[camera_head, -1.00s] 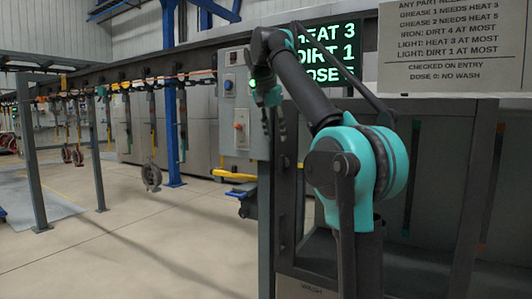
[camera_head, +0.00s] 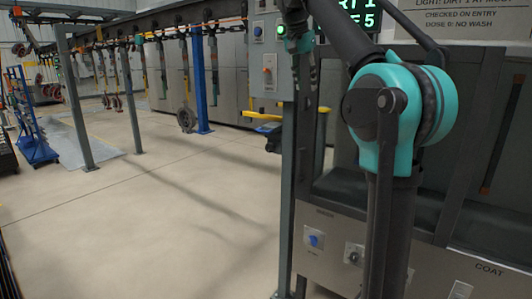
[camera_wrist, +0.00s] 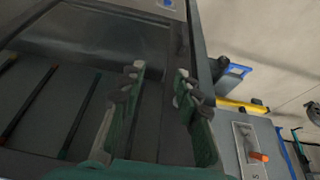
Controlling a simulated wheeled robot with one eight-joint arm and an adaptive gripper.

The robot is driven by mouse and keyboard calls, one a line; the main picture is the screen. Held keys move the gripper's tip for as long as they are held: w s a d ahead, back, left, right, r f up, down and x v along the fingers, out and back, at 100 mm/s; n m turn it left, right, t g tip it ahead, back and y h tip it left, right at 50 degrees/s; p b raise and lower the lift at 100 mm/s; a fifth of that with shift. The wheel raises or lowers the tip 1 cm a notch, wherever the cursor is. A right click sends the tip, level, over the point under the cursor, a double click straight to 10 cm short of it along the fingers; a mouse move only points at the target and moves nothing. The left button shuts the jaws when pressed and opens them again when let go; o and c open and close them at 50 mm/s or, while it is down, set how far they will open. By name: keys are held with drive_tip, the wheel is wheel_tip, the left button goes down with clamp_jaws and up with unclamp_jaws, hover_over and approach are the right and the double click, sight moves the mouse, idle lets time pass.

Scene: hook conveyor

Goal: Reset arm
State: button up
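My arm is raised and folded at the right of the head view. My gripper (camera_head: 303,55) hangs in front of the grey control box (camera_head: 268,60), partly behind my own arm link. In the wrist view my gripper (camera_wrist: 158,76) has its two fingers spread apart, with nothing between them. The control box, with an orange switch, shows at the lower right of the wrist view (camera_wrist: 246,145), beyond the right finger.
A dark post (camera_head: 288,180) and a front panel (camera_head: 335,250) with knobs stand close on the right. A green-lettered screen (camera_head: 362,12) is cut off above. Parts hang from an overhead conveyor at the back. A blue cart (camera_head: 30,120) stands left. The floor (camera_head: 150,220) between is clear.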

drive_tip(key=s+d+f+n+y, duration=0.1)
drive_tip(key=s+d+f+n, duration=0.1)
drive_tip(key=f, duration=1.1)
drive_tip(key=s+d+f+n, duration=0.1)
drive_tip(key=s+d+f, duration=0.15)
drive_tip(key=f, duration=1.05)
drive_tip(key=s+d+f+n, duration=0.1)
drive_tip(key=s+f+n, duration=0.1)
drive_tip(key=s+f, duration=1)
drive_tip(key=s+f+n+y, duration=0.1)
drive_tip(key=s+f+n, duration=0.1)
drive_tip(key=s+f, duration=1)
wheel_tip(320, 180, down, 4)
drive_tip(key=shift+d+f+t+y, duration=0.2)
drive_tip(key=shift+d+t+y, duration=0.1)
drive_tip(key=shift+d, duration=0.1)
drive_tip(key=shift+w, duration=0.1)
